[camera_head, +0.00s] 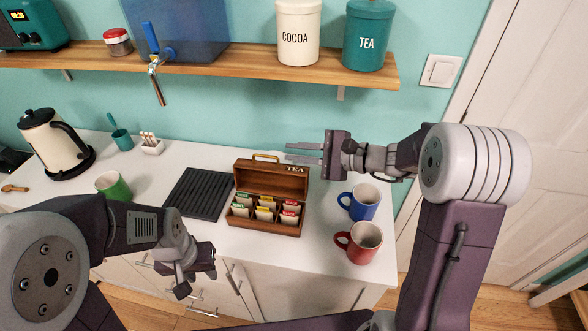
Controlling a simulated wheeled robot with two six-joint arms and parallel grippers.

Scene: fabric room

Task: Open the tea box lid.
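The wooden tea box (263,226) stands on the white counter. Its lid (270,182) is raised at the back, and several colored tea packets show in the compartments below. A light handle (267,157) and the letters "TEA" are at the lid's top edge. My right gripper (288,152) comes in from the right, just above and behind the lid's top right. Its two fingers are apart with nothing visible between them; I cannot tell whether one touches the lid. My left gripper (188,278) hangs low at the counter's front edge, left of the box; its fingers are unclear.
A blue mug (361,203) and a red mug (361,243) stand right of the box. A black ridged tray (199,192) lies to its left, with a green mug (113,187) and a kettle (52,144) further left. A wooden shelf (270,66) with canisters hangs above.

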